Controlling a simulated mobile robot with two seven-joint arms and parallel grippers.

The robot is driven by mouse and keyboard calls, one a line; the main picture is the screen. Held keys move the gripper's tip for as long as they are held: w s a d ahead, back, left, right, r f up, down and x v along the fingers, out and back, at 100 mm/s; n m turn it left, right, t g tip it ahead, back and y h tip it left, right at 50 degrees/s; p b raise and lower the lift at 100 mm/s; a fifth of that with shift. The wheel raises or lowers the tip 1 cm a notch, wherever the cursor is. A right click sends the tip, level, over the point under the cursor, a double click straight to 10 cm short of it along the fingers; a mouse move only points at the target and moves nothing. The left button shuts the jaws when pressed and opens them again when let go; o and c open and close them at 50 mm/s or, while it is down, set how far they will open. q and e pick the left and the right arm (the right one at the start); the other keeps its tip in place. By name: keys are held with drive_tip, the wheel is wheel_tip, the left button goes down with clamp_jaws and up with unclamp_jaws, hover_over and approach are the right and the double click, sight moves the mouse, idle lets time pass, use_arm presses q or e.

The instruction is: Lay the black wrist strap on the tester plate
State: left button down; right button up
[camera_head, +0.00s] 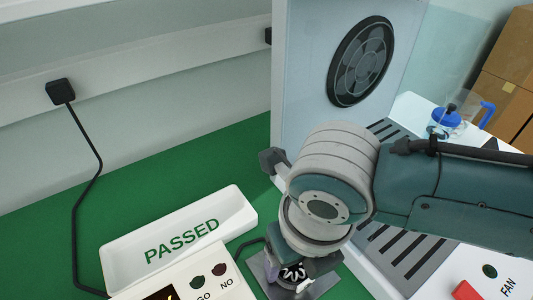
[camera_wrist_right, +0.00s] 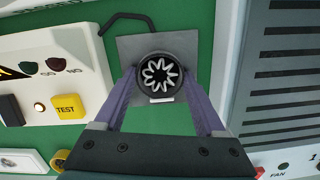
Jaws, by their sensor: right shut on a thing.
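My right gripper (camera_head: 291,272) is shut on the black wrist strap (camera_wrist_right: 159,74), a round black piece with a white petal-shaped pattern on top. The strap sits between the two fingertips in the wrist view, and a little of it shows in the head view (camera_head: 292,274). The grey square tester plate (camera_wrist_right: 128,44) lies directly beneath the strap on the green mat. It also shows in the head view (camera_head: 262,278), partly hidden by my gripper. I cannot tell whether the strap touches the plate. My left gripper is not in view.
The tester box (camera_wrist_right: 55,78) with GO and NO lamps and a yellow TEST button (camera_wrist_right: 69,106) stands left of the plate. A white PASSED tray (camera_head: 180,238) lies behind the box. A grey fan bench unit (camera_head: 318,60) stands close on the right.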

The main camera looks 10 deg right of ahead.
sight(298, 273)
drive_tip(key=o, duration=1.3)
drive_tip(key=shift+r, duration=0.25)
wheel_tip(298, 273, up, 11)
drive_tip(key=s+p, duration=0.1)
drive_tip(key=p, duration=0.2)
drive_tip(key=s+a+r+m+t+y, duration=0.1)
drive_tip(key=s+a+r+m+y, duration=0.25)
drive_tip(key=m, duration=1.15)
drive_tip(key=s+d+m+h, duration=0.1)
drive_tip(key=s+d+m, duration=0.1)
drive_tip(key=d+m, duration=0.2)
drive_tip(key=s+d+f+m+h, duration=0.1)
drive_tip(key=s+d+m, duration=0.2)
drive_tip(key=m, duration=0.7)
drive_tip(key=s+d+m+t+h, duration=0.1)
drive_tip(key=s+d+m, duration=0.1)
drive_tip(key=d+m, duration=0.4)
drive_tip(key=shift+s+f+m+h, duration=0.25)
drive_tip(key=shift+m, duration=0.25)
